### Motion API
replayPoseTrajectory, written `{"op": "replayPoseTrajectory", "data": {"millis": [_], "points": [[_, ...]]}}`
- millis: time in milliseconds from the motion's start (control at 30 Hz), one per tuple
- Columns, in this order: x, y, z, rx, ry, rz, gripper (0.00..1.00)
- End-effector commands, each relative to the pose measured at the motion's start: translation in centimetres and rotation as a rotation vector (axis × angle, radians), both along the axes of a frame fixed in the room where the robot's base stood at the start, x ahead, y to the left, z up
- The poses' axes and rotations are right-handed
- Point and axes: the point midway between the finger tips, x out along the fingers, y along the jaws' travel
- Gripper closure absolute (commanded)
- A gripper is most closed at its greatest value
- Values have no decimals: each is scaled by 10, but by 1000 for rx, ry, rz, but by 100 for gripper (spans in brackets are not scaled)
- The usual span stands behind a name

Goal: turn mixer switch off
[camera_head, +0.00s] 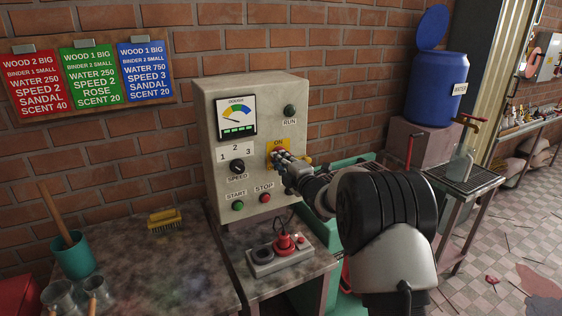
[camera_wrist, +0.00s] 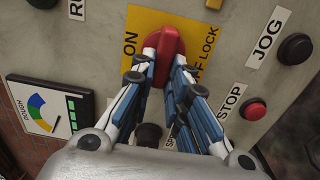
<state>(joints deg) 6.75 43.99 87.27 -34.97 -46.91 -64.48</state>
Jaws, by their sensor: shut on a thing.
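The mixer's red switch knob (camera_wrist: 169,42) sits on a yellow plate (camera_wrist: 192,22) on the control box. It shows between the "ON" label at its left and the "OFF LOCK" label at its right in the wrist view. Its long side runs roughly up and down there, between the two labels. My gripper (camera_wrist: 163,62) is shut on the knob, one blue-and-white finger on each side. In the head view, my gripper (camera_head: 281,157) meets the yellow plate (camera_head: 272,147) and hides most of the knob.
The control box (camera_head: 255,95) also has a speed knob (camera_head: 237,166), green start button (camera_head: 238,206), red stop button (camera_head: 265,198) and run button (camera_head: 289,111). A blue barrel (camera_head: 435,90) stands at right.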

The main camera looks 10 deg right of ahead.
Motion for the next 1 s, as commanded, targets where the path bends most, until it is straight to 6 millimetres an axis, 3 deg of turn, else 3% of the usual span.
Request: {"op": "replayPoseTrajectory", "data": {"millis": [467, 500, 700, 800, 1000], "points": [[0, 0, 0, -17, -7, 1, 100], [0, 0, 0, -17, -7, 1, 84], [0, 0, 0, -16, -6, 0, 71], [0, 0, 0, -15, -6, 0, 65], [0, 0, 0, -14, -6, 0, 65]]}}
